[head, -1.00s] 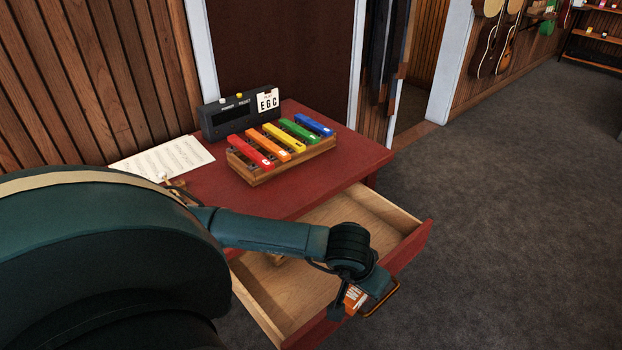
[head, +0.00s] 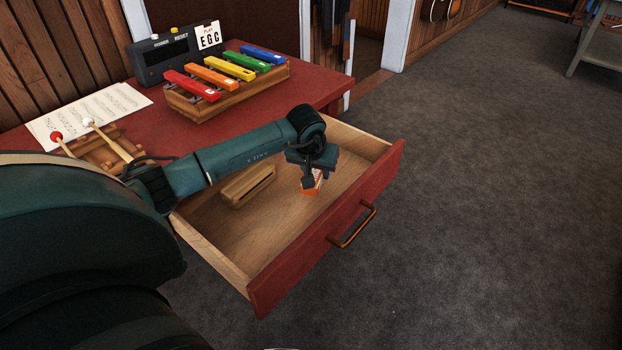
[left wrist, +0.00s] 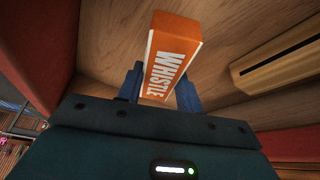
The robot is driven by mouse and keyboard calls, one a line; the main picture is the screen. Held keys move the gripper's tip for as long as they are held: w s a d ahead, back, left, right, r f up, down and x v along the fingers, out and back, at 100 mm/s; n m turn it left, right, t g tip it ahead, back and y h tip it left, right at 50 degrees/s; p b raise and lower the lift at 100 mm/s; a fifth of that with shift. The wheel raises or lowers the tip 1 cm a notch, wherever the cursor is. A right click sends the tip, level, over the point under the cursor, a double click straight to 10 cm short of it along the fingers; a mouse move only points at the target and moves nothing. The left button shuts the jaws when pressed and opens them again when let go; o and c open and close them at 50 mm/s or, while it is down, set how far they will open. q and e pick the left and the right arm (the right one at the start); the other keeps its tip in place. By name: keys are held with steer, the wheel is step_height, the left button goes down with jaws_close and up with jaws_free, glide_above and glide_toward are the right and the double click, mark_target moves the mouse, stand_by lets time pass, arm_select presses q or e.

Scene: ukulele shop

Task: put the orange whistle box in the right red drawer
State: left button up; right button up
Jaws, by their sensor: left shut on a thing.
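The orange whistle box (head: 312,184) is in my left gripper (head: 313,180), inside the open red drawer (head: 330,240). In the head view the gripper partly hides it, and I cannot tell whether it touches the drawer floor. In the left wrist view the box (left wrist: 174,58) stands between the two blue fingers of the gripper (left wrist: 160,88), its white WHISTLE lettering showing. The gripper is shut on it. The drawer has pale wooden sides and a brass handle (head: 352,226). My right gripper is not in view.
A wooden block with a slot (head: 248,186) lies in the drawer, left of the box; it also shows in the left wrist view (left wrist: 280,62). The red table (head: 150,120) carries a colored xylophone (head: 225,85), a dark device (head: 160,58), sheet music (head: 88,115) and mallets (head: 108,140).

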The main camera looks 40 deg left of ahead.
arm_select(q)
steer(key=shift+f, duration=2)
steer(key=shift+f+b, duration=0.15)
steer(key=shift+b, duration=0.2)
steer(key=o, duration=1)
steer(key=shift+c, duration=0.2)
